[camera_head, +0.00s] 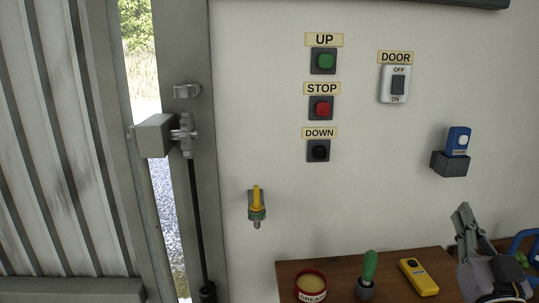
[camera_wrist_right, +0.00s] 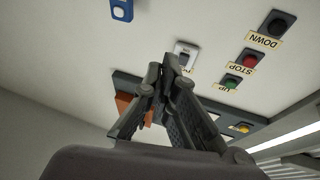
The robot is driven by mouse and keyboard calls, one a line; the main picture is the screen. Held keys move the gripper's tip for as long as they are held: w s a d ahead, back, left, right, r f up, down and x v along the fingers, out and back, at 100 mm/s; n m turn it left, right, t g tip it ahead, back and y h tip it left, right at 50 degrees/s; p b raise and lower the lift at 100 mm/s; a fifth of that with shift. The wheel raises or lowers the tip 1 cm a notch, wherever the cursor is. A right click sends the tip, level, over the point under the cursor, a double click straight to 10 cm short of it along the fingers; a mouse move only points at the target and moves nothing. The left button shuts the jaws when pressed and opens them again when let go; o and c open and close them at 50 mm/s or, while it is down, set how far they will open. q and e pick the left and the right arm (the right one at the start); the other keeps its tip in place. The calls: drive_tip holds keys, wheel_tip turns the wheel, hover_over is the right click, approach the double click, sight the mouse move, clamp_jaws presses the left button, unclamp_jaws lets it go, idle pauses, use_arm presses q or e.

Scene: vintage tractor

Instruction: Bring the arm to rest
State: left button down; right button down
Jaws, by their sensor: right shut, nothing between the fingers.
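My right gripper (camera_head: 464,214) is at the lower right of the head view, pointing up in front of the wall above the workbench. Its fingers are together with nothing between them. In the right wrist view the closed fingertips (camera_wrist_right: 163,72) stand in the middle, apart from the wall behind. The right gripper hides part of the workbench's right end. My left gripper is not in view.
The wall carries UP (camera_head: 323,61), STOP (camera_head: 320,108) and DOWN (camera_head: 318,151) buttons, a DOOR switch (camera_head: 395,84), a yellow-handled valve (camera_head: 257,204) and a blue remote (camera_head: 457,141) in a holder. The workbench (camera_head: 335,272) holds a grease tin (camera_head: 311,287), a green-handled tool (camera_head: 368,272) and a yellow device (camera_head: 418,277).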

drive_tip(key=s+a+f+g, duration=0.1)
drive_tip(key=f+g, duration=0.2)
drive_tip(key=f, duration=0.5)
drive_tip(key=s+a+f+n+g, duration=0.1)
drive_tip(key=a+f+g, duration=0.15)
drive_tip(key=f, duration=0.45)
drive_tip(key=s+f+g, duration=0.2)
drive_tip(key=f+g, duration=0.1)
drive_tip(key=f, duration=0.5)
drive_tip(key=s+a+f+n+g+y, duration=0.2)
drive_tip(key=s+a+f+g, duration=0.35)
drive_tip(key=s+f, duration=0.4)
drive_tip(key=s+a+f+n+g+y, duration=0.2)
drive_tip(key=s+a+f+g, duration=0.35)
drive_tip(key=s+f, duration=0.4)
wheel_tip(320, 180, down, 24)
drive_tip(key=s, duration=0.2)
drive_tip(key=s+d+f+g, duration=0.1)
drive_tip(key=s+d+f, duration=0.2)
drive_tip(key=s+f, duration=1.4)
drive_tip(key=shift+n+h, duration=0.3)
drive_tip(key=shift+g, duration=0.25)
